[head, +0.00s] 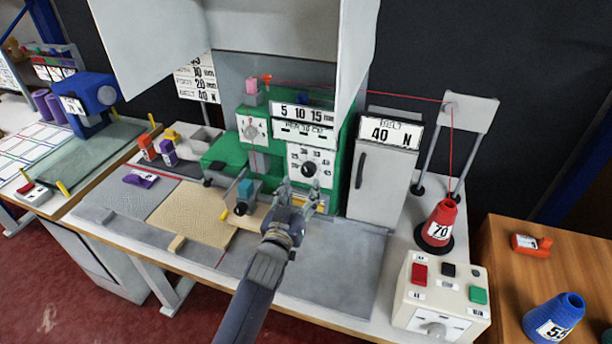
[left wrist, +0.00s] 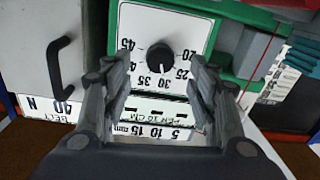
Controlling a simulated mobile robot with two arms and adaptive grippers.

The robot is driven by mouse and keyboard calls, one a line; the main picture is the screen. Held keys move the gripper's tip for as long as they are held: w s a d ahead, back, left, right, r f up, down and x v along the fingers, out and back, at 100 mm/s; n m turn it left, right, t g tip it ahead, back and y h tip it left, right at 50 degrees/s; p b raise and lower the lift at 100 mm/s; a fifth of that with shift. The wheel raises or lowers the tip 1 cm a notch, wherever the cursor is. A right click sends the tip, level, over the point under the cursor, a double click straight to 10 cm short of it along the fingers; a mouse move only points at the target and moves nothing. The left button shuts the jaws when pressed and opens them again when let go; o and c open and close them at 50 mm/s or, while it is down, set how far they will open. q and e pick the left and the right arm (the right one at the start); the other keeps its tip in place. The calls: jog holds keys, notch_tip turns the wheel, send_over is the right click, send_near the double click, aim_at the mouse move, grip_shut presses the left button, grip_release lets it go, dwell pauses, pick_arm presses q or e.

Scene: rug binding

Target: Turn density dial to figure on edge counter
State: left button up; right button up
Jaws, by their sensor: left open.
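The density dial (head: 309,170) is a round black knob on a white plate with numbers around it, on the front of the green machine.
A grey cabinet (head: 381,175) marked BELT 40 N stands right of the machine. A red cone (head: 440,222) marked 70 carries thread up to a stand. A button box (head: 440,300) sits at the front right. A teal-topped block (head: 245,190) stands left of my gripper.

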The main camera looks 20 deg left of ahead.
aim_at(307, 174)
pick_arm(q)
jog(key=shift+w, duration=2.8)
jog(key=c, duration=1.1)
